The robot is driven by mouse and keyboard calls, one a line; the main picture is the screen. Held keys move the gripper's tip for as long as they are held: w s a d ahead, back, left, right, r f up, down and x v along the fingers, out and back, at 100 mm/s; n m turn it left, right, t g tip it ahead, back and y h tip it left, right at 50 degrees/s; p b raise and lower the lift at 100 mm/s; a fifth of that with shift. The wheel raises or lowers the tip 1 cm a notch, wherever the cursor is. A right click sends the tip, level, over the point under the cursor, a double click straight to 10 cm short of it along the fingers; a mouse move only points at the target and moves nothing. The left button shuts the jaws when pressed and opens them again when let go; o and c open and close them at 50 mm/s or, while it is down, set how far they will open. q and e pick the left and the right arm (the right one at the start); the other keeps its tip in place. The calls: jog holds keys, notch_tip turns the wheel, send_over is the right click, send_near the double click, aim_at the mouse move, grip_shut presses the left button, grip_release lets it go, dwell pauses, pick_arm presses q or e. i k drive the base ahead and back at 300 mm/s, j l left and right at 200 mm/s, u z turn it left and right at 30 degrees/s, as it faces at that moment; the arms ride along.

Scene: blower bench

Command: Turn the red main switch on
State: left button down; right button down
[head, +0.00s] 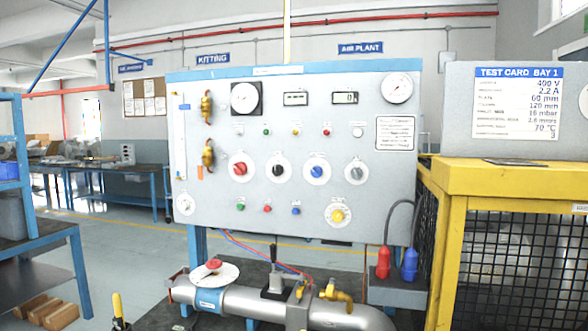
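The red switch (239,169) is a rotary knob on a round white plate. It sits at the left of a row of knobs on the grey upright panel (290,215), with black (278,170), blue (317,171) and grey (356,171) knobs to its right. The knob's exact angle and its labels are too small to read. Neither of my grippers shows in the head view, and nothing touches the switch.
A pipe (240,302) with a red-topped valve (213,266) and brass fittings runs below the panel. A yellow mesh cage (505,180) stands at the right. The space before the switch looks clear.

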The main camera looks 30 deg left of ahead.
aim_at(240, 168)
jog(key=u, duration=1.3)
jog(key=i+j+z, duration=0.15)
jog(key=i+j, duration=0.05)
jog(key=i, duration=0.05)
